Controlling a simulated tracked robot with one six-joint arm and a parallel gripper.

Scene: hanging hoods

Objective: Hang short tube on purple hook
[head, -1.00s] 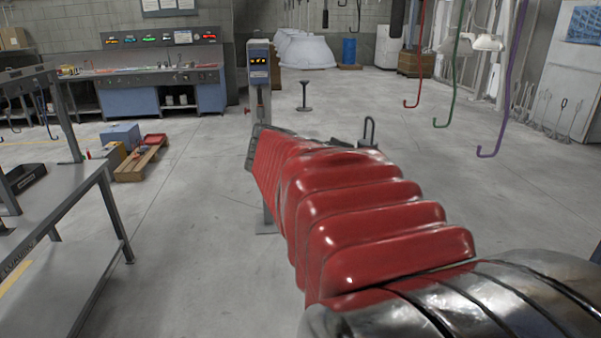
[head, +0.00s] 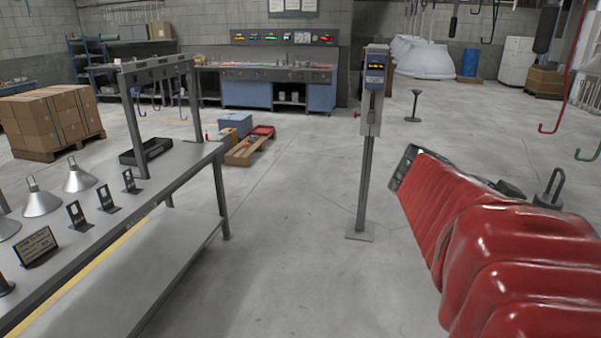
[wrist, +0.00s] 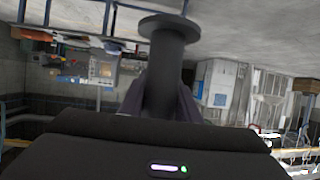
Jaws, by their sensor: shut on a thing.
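The short tube (wrist: 172,65) is dark grey with a wide round flange. In the wrist view my gripper (wrist: 163,97) is shut on it, with a finger on each side of its body. In the head view my red arm hides most of the gripper. A dark upright loop (head: 549,190) shows just behind the arm, probably on the held tube. The purple hook is not in the current head view. The red hook (head: 549,130) hangs at the right, and part of the green hook (head: 588,155) shows at the right edge.
A grey bench (head: 175,190) with lamp-like hoods (head: 80,178) and small stands is at the left. A post with a control box (head: 375,75) stands on the floor ahead. Wooden pallets and boxes (head: 252,145) lie beyond the bench. Open floor lies between bench and post.

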